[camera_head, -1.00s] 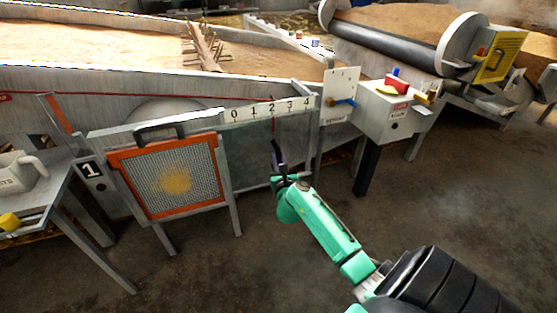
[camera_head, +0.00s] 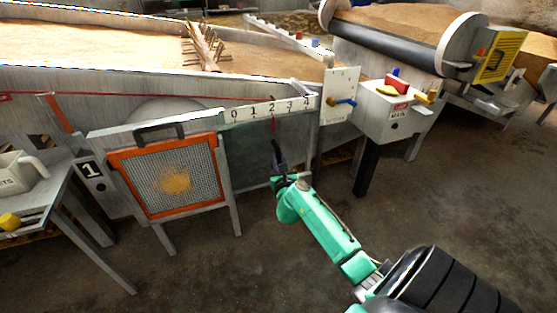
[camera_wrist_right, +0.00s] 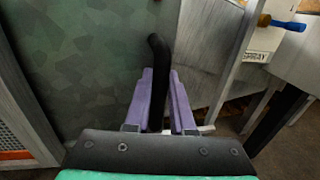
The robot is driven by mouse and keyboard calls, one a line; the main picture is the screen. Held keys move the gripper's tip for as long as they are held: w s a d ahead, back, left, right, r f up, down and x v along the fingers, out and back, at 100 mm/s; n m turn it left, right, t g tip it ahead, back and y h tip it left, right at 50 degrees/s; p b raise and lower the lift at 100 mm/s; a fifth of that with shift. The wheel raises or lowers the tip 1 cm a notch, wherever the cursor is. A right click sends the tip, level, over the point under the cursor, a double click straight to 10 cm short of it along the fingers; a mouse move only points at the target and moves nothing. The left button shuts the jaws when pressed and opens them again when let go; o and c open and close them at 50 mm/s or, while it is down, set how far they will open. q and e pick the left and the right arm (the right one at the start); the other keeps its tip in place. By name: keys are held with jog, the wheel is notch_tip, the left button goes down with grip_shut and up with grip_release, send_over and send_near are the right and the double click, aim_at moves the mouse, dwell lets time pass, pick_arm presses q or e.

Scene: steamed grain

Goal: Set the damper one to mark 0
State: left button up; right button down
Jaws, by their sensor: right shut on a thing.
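The damper (camera_head: 245,155) is a dull grey-green plate below a white scale (camera_head: 262,112) marked 0 to 4. A thin red pointer (camera_head: 273,119) stands at about mark 2. The damper's black bent handle (camera_head: 277,152) sticks out near the plate's right side. My right gripper (camera_head: 281,168) is shut on this handle. In the right wrist view, the handle (camera_wrist_right: 158,58) rises between the two purple fingers (camera_wrist_right: 161,98), and the plate (camera_wrist_right: 80,60) fills the left side. My left gripper is not in view.
An orange-framed mesh screen (camera_head: 170,178) stands left of the damper, beside a "1" sign (camera_head: 90,170). A white panel with a blue-handled lever (camera_head: 340,98) and a switch box (camera_head: 392,108) stand to the right. The floor in front is clear.

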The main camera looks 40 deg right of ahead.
aim_at(241, 157)
jog(key=shift+a+f, duration=0.1)
jog(key=a, duration=0.2)
jog(key=w+a, duration=0.1)
jog(key=a, duration=0.1)
jog(key=shift+w+a+p, duration=0.15)
jog(key=shift+w+p, duration=0.05)
jog(key=shift+p, duration=0.1)
jog(key=a, duration=0.2)
jog(key=w+a, duration=0.1)
jog(key=a, duration=0.1)
jog(key=w+a, duration=0.1)
jog(key=a, duration=0.2)
jog(key=shift+w+f+b, duration=0.1)
jog(key=shift+w+b, duration=0.15)
jog(key=shift+b, duration=0.15)
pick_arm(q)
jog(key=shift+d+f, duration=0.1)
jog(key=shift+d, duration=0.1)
pick_arm(e)
jog(key=shift+a, duration=0.2)
jog(key=c, duration=0.8)
grip_release()
jog(key=shift+w+a, duration=0.1)
jog(key=shift+a, duration=0.05)
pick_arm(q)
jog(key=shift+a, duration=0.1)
pick_arm(e)
jog(key=shift+o, duration=0.2)
